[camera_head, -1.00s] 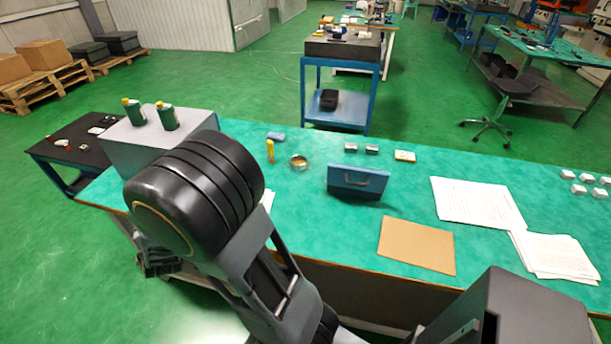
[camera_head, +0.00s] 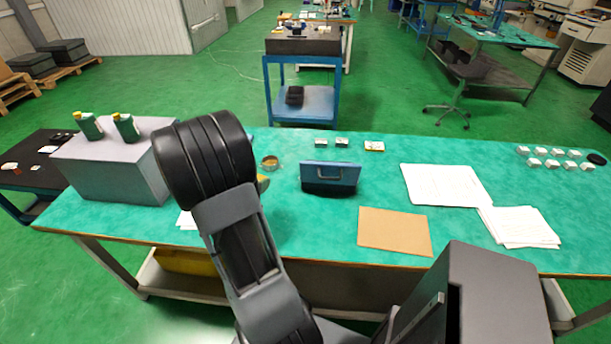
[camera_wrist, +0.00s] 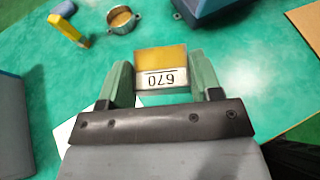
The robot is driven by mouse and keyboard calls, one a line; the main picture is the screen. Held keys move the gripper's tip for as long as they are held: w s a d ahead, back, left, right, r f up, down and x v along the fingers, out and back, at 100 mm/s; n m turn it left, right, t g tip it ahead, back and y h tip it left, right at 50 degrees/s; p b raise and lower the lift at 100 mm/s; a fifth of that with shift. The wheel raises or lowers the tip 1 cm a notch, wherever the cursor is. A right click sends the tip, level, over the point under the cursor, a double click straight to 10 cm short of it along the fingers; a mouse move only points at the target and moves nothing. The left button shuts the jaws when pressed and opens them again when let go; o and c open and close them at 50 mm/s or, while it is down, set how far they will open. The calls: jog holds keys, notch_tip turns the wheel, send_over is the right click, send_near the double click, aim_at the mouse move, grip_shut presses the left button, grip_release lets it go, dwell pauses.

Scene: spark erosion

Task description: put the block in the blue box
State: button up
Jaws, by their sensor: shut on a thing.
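In the wrist view, my gripper (camera_wrist: 161,72) is shut on the block (camera_wrist: 161,63), which has a yellow upper part and a white label with upside-down digits. A finger is on each side of it, and it is over the green tabletop. The gripper and block do not show in the head view, where my arm covers that area. The blue box (camera_head: 330,174), with a handle on its front, stands on the green table right of my arm. Part of a blue body, likely this box, shows at the top of the wrist view (camera_wrist: 203,8), apart from the block.
A round metal part (camera_head: 270,162) lies left of the blue box; a yellow item (camera_wrist: 71,28) is beside it. A brown sheet (camera_head: 394,231) and white papers (camera_head: 446,186) lie to the right. A grey case (camera_head: 110,170) with green bottles stands at left.

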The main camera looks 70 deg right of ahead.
jog(key=shift+s+d+r+p, duration=0.1)
jog(key=shift+d+r+p, duration=0.2)
jog(key=shift+p, duration=0.25)
jog(key=w+d+f+p, duration=0.1)
jog(key=w+d+f, duration=0.7)
jog(key=d, duration=0.1)
jog(key=shift+w+d+f+p, duration=0.1)
jog(key=shift+w+f+p, duration=0.1)
jog(key=shift+f+p, duration=0.2)
jog(key=shift+w+d+f, duration=0.35)
jog(key=shift+f, duration=0.15)
jog(key=shift+w+d+f+p, duration=0.15)
jog(key=shift+f+p, duration=0.4)
jog(key=shift+f, duration=1.25)
jog(key=shift+f, duration=0.1)
jog(key=shift+f+b, duration=0.25)
jog(key=shift+b, duration=0.3)
